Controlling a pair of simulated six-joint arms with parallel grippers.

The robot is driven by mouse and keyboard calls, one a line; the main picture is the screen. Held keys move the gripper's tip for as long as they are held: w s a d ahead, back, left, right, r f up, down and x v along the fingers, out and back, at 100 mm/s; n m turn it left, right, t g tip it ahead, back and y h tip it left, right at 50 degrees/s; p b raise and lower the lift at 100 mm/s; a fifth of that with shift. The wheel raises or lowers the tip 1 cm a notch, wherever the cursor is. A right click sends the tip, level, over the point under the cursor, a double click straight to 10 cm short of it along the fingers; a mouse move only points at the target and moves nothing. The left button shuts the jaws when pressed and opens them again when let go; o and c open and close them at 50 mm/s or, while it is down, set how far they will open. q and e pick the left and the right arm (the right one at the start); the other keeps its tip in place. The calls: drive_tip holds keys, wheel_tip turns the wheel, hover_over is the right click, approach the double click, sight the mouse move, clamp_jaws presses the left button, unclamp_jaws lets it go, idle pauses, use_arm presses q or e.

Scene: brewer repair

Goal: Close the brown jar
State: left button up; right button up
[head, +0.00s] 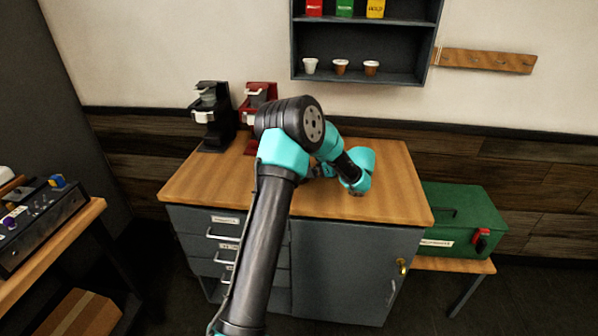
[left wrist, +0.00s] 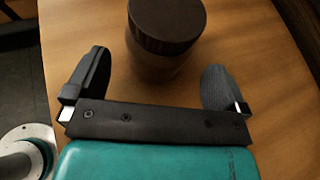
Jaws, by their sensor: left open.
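The brown jar (left wrist: 155,68) stands upright on the wooden counter in the left wrist view, with a dark, ridged lid (left wrist: 167,24) on its top. I cannot tell how tightly the lid sits. My left gripper (left wrist: 158,60) is open and empty. Its two dark fingers are spread wide on either side of the near part of the jar, apart from it. In the head view my left arm reaches over the counter, and I cannot make out the jar there. My right gripper is in neither view.
The counter top (head: 395,190) is clear at the right. A black brewer (head: 212,118) and a red brewer (head: 259,100) stand at its back left. A wall shelf (head: 365,42) holds several cups. A green toolbox (head: 462,215) sits on a low bench at right.

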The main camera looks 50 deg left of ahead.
use_arm(q)
drive_tip(key=shift+x, duration=2.6)
drive_tip(key=shift+r, duration=0.1)
drive_tip(key=c, duration=1.1)
drive_tip(key=shift+r, duration=0.15)
drive_tip(key=shift+r, duration=1.3)
drive_tip(key=s+d+r, duration=0.2)
drive_tip(key=s+d, duration=0.8)
drive_tip(key=d, duration=0.2)
drive_tip(key=shift+s, duration=0.35)
